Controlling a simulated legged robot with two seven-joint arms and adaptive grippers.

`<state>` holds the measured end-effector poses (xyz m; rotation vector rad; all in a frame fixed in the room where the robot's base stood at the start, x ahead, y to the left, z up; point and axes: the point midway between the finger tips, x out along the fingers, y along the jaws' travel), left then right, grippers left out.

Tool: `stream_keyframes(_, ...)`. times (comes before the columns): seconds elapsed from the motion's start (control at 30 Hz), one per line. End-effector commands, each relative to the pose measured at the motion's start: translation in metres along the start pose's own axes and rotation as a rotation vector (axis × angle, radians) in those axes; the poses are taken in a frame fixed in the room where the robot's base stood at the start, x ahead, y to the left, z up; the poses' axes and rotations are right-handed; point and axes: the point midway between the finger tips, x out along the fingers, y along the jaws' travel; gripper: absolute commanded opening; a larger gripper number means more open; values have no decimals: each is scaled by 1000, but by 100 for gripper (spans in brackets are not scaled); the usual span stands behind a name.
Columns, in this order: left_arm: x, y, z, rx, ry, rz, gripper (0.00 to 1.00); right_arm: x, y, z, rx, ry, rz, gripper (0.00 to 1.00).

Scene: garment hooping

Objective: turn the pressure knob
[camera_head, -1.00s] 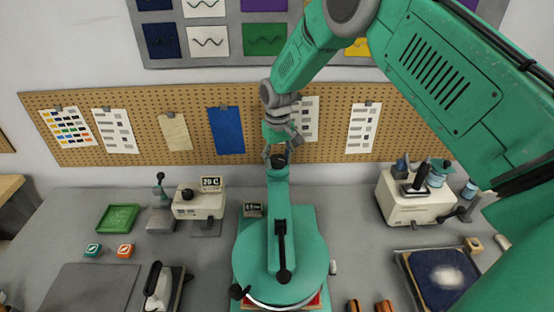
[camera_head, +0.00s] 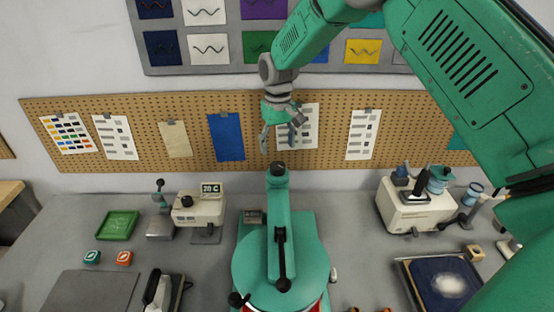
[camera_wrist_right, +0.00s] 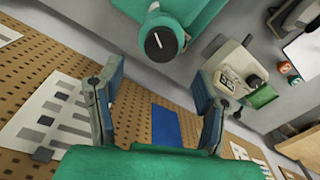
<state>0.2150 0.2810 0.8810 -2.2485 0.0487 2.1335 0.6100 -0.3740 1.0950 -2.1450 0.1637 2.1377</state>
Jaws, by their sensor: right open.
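The pressure knob (camera_head: 278,168) is a small black round cap on top of the green heat press (camera_head: 300,265). In the right wrist view the knob (camera_wrist_right: 161,43) shows a white line on its dark top face. My right gripper (camera_head: 280,138) is open and empty, above the knob and apart from it. In the right wrist view its two fingers (camera_wrist_right: 158,75) are spread wide, with the knob beyond the fingertips. My left gripper is out of view.
A white device with a display (camera_head: 200,208) and a green tray (camera_head: 118,225) stand left of the press. A white machine (camera_head: 415,210) and a framed dark blue pad (camera_head: 445,285) stand to the right. A pegboard (camera_head: 340,105) is behind my gripper.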

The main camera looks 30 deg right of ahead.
Motion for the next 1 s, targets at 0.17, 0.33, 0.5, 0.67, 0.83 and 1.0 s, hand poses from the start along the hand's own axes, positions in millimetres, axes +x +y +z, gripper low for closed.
stream_keyframes(0.17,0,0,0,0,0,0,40,-31,0,-1,0,1,0,60)
stream_keyframes(0.33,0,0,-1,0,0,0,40,-43,0,-1,0,-1,0,60)
stream_keyframes(0.5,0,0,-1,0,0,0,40,-45,0,-1,0,-1,0,60)
stream_keyframes(0.67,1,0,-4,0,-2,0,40,-45,0,-1,-1,-1,0,60)
stream_keyframes(0.83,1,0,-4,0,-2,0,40,-45,0,-1,-1,-1,0,60)
stream_keyframes(1.0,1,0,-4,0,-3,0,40,-45,0,-1,-1,-1,0,60)
